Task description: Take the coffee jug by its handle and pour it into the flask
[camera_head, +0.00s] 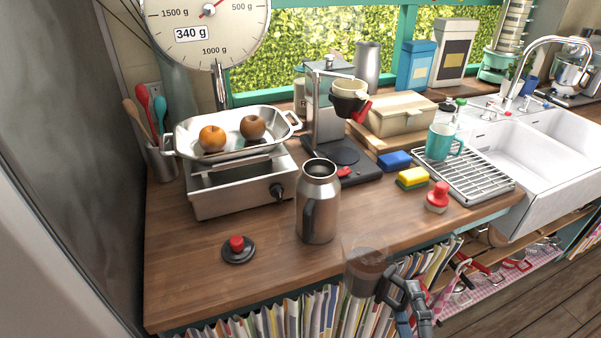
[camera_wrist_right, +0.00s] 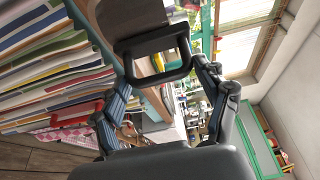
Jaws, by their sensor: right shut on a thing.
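The coffee jug (camera_head: 366,262) is clear glass with dark liquid low inside. It is held about upright at the counter's front edge, right of and nearer than the flask. My right gripper (camera_head: 393,288) is shut on its black handle; the handle (camera_wrist_right: 160,58) also shows between the fingers in the right wrist view, with the dark jug body (camera_wrist_right: 132,14) beyond it. The flask (camera_head: 320,205) is steel, upright on the counter, with its mouth open and its dark handle facing forward. The jug and flask appear apart. My left gripper is not in view.
A black lid with a red knob (camera_head: 238,250) lies left of the flask. Behind stand a scale with two fruits in its pan (camera_head: 222,148) and a coffee maker (camera_head: 330,110). Sponges (camera_head: 412,178), a red-knobbed item (camera_head: 438,198) and a drying rack (camera_head: 490,180) lie right. Books fill the shelf below.

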